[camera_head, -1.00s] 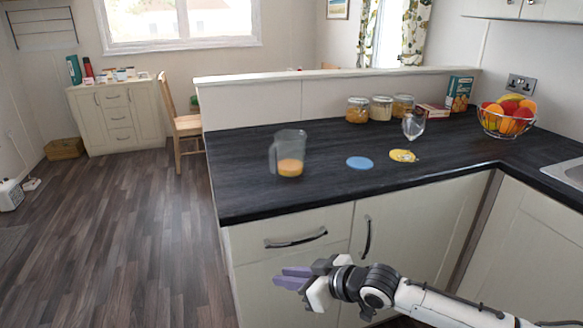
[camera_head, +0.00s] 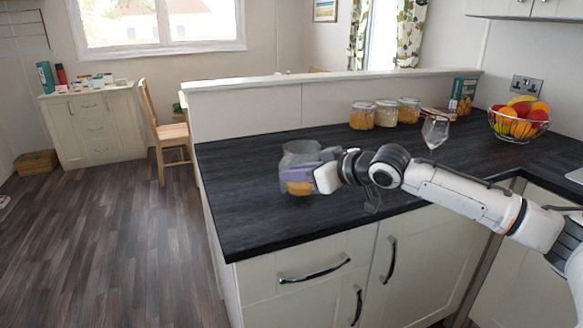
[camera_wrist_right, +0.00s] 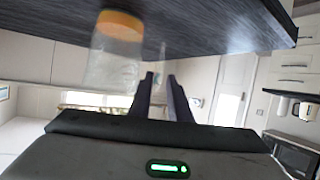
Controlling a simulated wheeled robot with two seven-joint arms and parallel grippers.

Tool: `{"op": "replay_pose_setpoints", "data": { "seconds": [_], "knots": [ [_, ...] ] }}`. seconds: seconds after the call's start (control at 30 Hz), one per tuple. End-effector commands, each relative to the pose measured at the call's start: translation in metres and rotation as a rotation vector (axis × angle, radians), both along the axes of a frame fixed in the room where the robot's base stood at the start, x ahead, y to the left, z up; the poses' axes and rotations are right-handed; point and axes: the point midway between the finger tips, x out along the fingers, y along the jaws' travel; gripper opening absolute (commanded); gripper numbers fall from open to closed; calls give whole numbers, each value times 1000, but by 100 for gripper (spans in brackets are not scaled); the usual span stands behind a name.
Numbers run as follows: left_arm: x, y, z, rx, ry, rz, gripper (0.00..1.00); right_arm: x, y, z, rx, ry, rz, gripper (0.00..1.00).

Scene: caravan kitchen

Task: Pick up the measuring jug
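The measuring jug (camera_head: 298,151) is clear and holds something orange low down. It stands upright on the dark worktop (camera_head: 240,210), near its left end. My right gripper (camera_head: 308,175), with purple fingers, overlaps the front of the jug in the head view and hides part of it. In the right wrist view, upside down, the jug (camera_wrist_right: 115,55) lies left of the fingers (camera_wrist_right: 161,80), not between them. A gap shows between the fingertips, so the gripper is open. A faint thin streak beyond the gap is too blurred to identify. My left gripper is out of view.
A raised ledge (camera_head: 250,84) runs behind the worktop. My right arm crosses the worktop and hides the area where discs lay.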

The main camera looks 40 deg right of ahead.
Motion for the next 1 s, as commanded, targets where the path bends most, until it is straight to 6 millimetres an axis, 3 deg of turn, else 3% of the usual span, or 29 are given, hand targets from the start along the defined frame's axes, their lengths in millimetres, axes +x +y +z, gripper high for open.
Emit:
{"op": "replay_pose_setpoints", "data": {
  "seconds": [0.27,0.43,0.7,1.0],
  "knots": [
    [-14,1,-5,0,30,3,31,33,7,-12,2,-3,2,17],
    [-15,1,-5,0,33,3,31,44,9,-17,2,0,2,17],
    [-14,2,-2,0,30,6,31,78,13,-32,2,0,2,17],
    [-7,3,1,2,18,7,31,85,14,-35,-1,0,3,17]
  ]
}}
